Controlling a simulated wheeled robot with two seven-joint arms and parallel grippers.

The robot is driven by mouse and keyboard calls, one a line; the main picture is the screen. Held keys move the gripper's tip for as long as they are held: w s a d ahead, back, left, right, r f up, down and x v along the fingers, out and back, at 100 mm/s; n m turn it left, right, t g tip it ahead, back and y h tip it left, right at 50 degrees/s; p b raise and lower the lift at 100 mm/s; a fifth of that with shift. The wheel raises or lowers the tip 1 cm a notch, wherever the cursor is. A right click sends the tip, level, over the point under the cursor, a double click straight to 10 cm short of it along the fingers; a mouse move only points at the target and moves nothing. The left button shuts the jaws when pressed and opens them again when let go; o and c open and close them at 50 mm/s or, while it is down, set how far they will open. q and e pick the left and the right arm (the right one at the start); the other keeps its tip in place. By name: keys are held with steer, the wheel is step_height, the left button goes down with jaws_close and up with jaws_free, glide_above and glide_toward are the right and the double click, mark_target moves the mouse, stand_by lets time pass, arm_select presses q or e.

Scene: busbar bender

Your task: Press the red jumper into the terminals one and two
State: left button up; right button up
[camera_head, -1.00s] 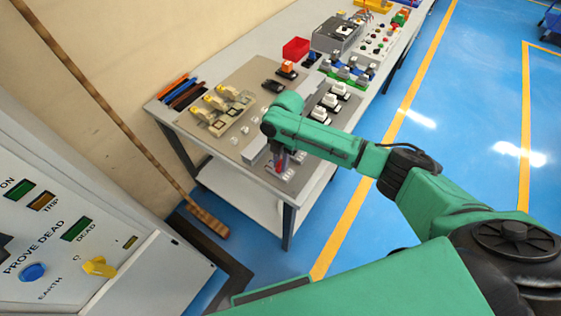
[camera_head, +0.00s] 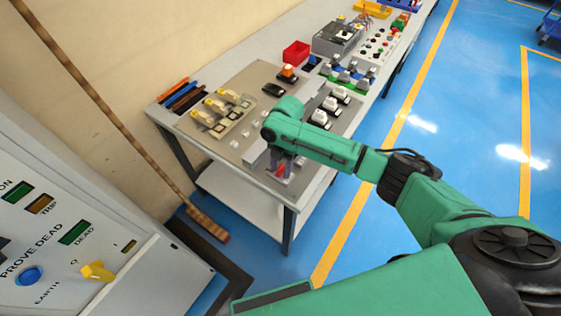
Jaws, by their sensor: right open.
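My right arm reaches in from the right over the near end of the workbench. Its gripper (camera_head: 279,163) points down there, small and partly hidden by my green wrist, and its jaws are open. A small red piece that looks like the red jumper (camera_head: 281,170) shows at the fingertips, low over or on the grey plate. I cannot tell whether it touches or sits in the terminals. Terminals one and two are too small and too covered by the gripper to make out. My left gripper is not in view.
Several clear-and-yellow devices (camera_head: 222,108) stand left of my wrist on the bench (camera_head: 291,205). Several white-topped switches (camera_head: 330,108) stand to its right. A red bin (camera_head: 296,52) is farther back. A control cabinet (camera_head: 60,245) fills the lower left.

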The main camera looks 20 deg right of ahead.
step_height(320, 180, up, 14)
steer(key=w+d+b, duration=0.1)
steer(key=b, duration=0.1)
steer(key=shift+w+d+r, duration=0.15)
steer(key=shift+r, duration=0.05)
